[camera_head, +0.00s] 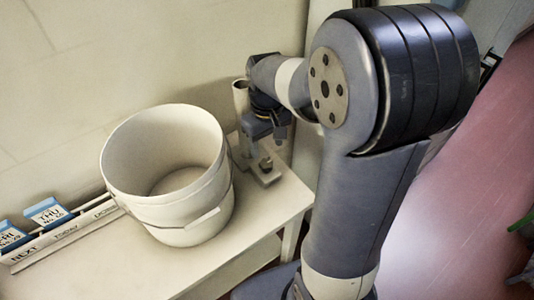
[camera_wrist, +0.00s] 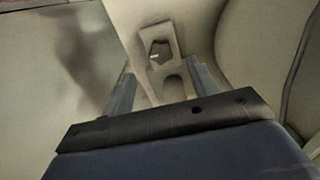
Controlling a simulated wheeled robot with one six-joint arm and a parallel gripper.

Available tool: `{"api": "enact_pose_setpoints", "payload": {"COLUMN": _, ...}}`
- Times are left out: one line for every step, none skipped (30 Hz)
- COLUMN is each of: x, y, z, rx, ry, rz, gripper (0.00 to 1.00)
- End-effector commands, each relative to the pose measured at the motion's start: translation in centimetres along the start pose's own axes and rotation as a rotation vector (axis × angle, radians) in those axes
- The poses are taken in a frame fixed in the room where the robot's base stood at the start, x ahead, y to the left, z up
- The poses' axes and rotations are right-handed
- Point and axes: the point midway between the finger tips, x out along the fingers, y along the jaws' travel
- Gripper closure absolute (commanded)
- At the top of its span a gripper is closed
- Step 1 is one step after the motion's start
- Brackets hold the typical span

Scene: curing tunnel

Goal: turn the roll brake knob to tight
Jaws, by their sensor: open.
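The roll brake knob (camera_wrist: 160,52) looks like a small dark, angular piece with a pale mark, set in a beige plate in the wrist view. I cannot read any label for tight beside it. My gripper (camera_wrist: 161,70) is open. Its two fingers stand apart, one on each side of the lower part of the plate, with the knob ahead of them near the middle of the gap. In the head view my gripper (camera_head: 266,132) is above the small beige fixture (camera_head: 268,178) at the right end of the table. The knob is hard to make out there.
A large white bucket (camera_head: 178,226) stands close to the left of the fixture. A rack (camera_head: 70,236) with blue and white date cards lies farther left. The wall (camera_head: 130,60) is close behind. The table's front (camera_head: 150,278) is bare.

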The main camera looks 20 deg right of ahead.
Motion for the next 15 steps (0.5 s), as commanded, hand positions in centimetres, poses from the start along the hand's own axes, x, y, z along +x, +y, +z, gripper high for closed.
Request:
{"api": "enact_pose_setpoints", "payload": {"x": -1.1, "y": 0.0, "z": -0.1, "rx": 0.0, "ry": 0.005, "rz": 0.001, "gripper": 0.44}}
{"api": "enact_pose_setpoints", "payload": {"x": -1.5, "y": 0.0, "z": -0.1, "rx": 0.0, "ry": 0.004, "rz": 0.001, "gripper": 0.44}}
{"api": "enact_pose_setpoints", "payload": {"x": -2.0, "y": 0.0, "z": -0.1, "rx": 0.0, "ry": 0.003, "rz": 0.001, "gripper": 0.44}}
{"api": "enact_pose_setpoints", "payload": {"x": -2.4, "y": 0.0, "z": -0.1, "rx": 0.0, "ry": 0.003, "rz": 0.001, "gripper": 0.44}}
{"api": "enact_pose_setpoints", "payload": {"x": -2.7, "y": 0.0, "z": -0.1, "rx": 0.0, "ry": 0.003, "rz": 0.001, "gripper": 0.44}}
{"api": "enact_pose_setpoints", "payload": {"x": -3.0, "y": 0.0, "z": 0.0, "rx": 0.0, "ry": 0.002, "rz": 0.001, "gripper": 0.44}}
{"api": "enact_pose_setpoints", "payload": {"x": -3.2, "y": 0.0, "z": 0.0, "rx": 0.0, "ry": 0.002, "rz": 0.001, "gripper": 0.44}}
{"api": "enact_pose_setpoints", "payload": {"x": -3.4, "y": 0.0, "z": 0.0, "rx": 0.0, "ry": 0.001, "rz": 0.0, "gripper": 0.44}}
{"api": "enact_pose_setpoints", "payload": {"x": -3.5, "y": 0.0, "z": 0.0, "rx": 0.0, "ry": 0.0, "rz": 0.0, "gripper": 0.44}}
{"api": "enact_pose_setpoints", "payload": {"x": -3.5, "y": 0.0, "z": 0.0, "rx": 0.0, "ry": -0.001, "rz": 0.0, "gripper": 0.44}}
{"api": "enact_pose_setpoints", "payload": {"x": -3.6, "y": 0.0, "z": 0.0, "rx": 0.0, "ry": -0.001, "rz": 0.0, "gripper": 0.44}}
{"api": "enact_pose_setpoints", "payload": {"x": -3.6, "y": 0.0, "z": 0.0, "rx": 0.0, "ry": -0.001, "rz": 0.0, "gripper": 0.44}}
{"api": "enact_pose_setpoints", "payload": {"x": -3.6, "y": 0.0, "z": 0.0, "rx": 0.0, "ry": -0.001, "rz": 0.0, "gripper": 0.44}}
{"api": "enact_pose_setpoints", "payload": {"x": -3.6, "y": 0.0, "z": 0.0, "rx": 0.0, "ry": -0.001, "rz": 0.0, "gripper": 0.44}}
{"api": "enact_pose_setpoints", "payload": {"x": -3.6, "y": 0.0, "z": 0.0, "rx": 0.0, "ry": -0.001, "rz": 0.0, "gripper": 0.44}}
